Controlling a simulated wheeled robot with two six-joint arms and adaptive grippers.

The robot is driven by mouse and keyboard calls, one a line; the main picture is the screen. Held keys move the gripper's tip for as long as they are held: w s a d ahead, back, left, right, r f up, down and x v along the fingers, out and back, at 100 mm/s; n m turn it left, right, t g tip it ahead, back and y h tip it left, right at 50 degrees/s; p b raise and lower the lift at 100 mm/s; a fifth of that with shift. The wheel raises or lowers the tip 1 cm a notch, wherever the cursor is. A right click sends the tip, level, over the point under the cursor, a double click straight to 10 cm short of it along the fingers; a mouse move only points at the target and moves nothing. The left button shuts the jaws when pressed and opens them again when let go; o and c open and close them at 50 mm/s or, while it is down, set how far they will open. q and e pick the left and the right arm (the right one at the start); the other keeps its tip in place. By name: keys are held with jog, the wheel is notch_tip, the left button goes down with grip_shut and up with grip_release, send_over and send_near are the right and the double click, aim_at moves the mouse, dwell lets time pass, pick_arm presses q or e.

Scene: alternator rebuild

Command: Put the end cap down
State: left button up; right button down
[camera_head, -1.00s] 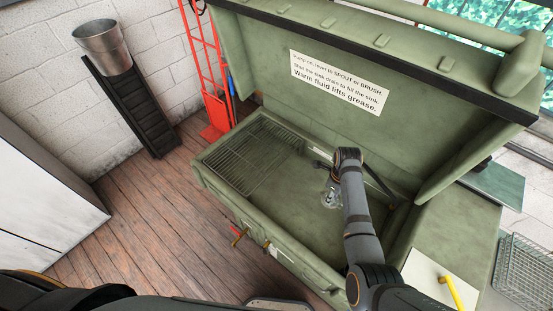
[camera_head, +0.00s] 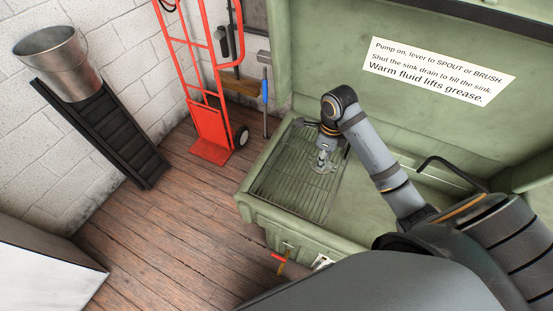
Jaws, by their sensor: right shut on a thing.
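The end cap (camera_head: 325,166) is a small, round, silvery metal piece, partly covered by my gripper. My right gripper (camera_head: 324,151) points down and is shut on it. The cap is over the wire rack (camera_head: 285,189) at the left end of the green parts washer (camera_head: 262,221). It is low over the rack; I cannot tell whether it touches. My left gripper is not in view.
The washer's raised lid (camera_head: 330,60) with a sign (camera_head: 437,72) stands behind my arm. A rim bounds the rack, which has bare room in front. A red hand truck (camera_head: 212,125) and a metal bucket (camera_head: 60,62) stand left of the washer.

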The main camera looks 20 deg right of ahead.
jog(key=shift+d+f, duration=0.15)
jog(key=shift+d, duration=0.4)
jog(key=w+f+b, duration=0.2)
jog(key=w, duration=0.2)
jog(key=p, duration=0.2)
send_over(302, 156)
jog(key=f, duration=0.4)
jog(key=s+f, duration=0.1)
jog(key=f, duration=0.1)
jog(key=shift+a+f, duration=0.1)
jog(key=shift+f, duration=0.15)
jog(key=shift+w+f, duration=0.4)
jog(key=shift+f, duration=0.1)
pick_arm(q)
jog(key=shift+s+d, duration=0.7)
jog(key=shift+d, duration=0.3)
pick_arm(e)
jog(key=shift+f, duration=1.6)
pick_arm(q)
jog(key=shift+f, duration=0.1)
pick_arm(e)
jog(key=shift+f, duration=0.15)
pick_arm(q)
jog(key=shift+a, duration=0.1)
pick_arm(e)
jog(key=c, duration=1)
grip_release()
jog(key=shift+c, duration=0.2)
